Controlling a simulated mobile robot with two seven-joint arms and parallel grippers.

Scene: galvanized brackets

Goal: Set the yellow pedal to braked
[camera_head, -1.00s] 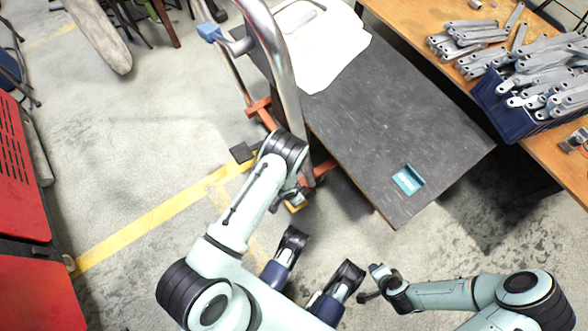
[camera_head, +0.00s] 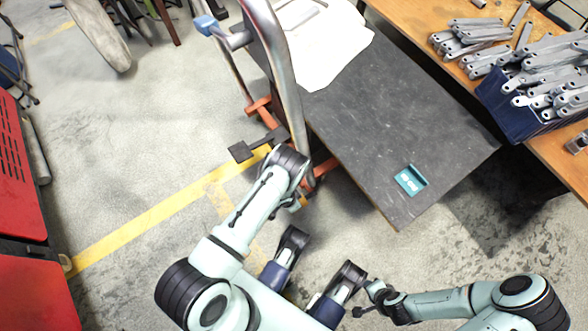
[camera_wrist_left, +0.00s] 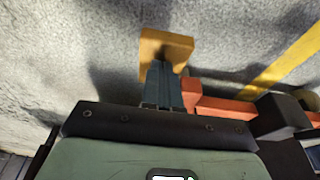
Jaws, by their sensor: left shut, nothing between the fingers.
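The yellow pedal (camera_wrist_left: 166,45) shows in the left wrist view as a flat block just beyond the fingertips. In the head view only a sliver of the yellow pedal (camera_head: 303,200) shows beside my left wrist. My left gripper (camera_wrist_left: 163,70) is shut and empty, its fingertips overlapping the pedal's near edge; I cannot tell whether they press on it. In the head view my left gripper (camera_head: 300,192) is mostly hidden at the cart's lower end. A black pedal (camera_head: 241,152) sticks out left of the cart. My right gripper (camera_head: 368,298) is away from the cart, its jaw opening unclear.
The cart has a dark deck (camera_head: 370,130), an upright metal handle (camera_head: 280,75) and an orange frame (camera_head: 262,110). A teal bracket (camera_head: 410,180) lies on the deck. A wooden table (camera_head: 410,25) with a blue crate (camera_head: 505,115) stands right. Floor at left is open.

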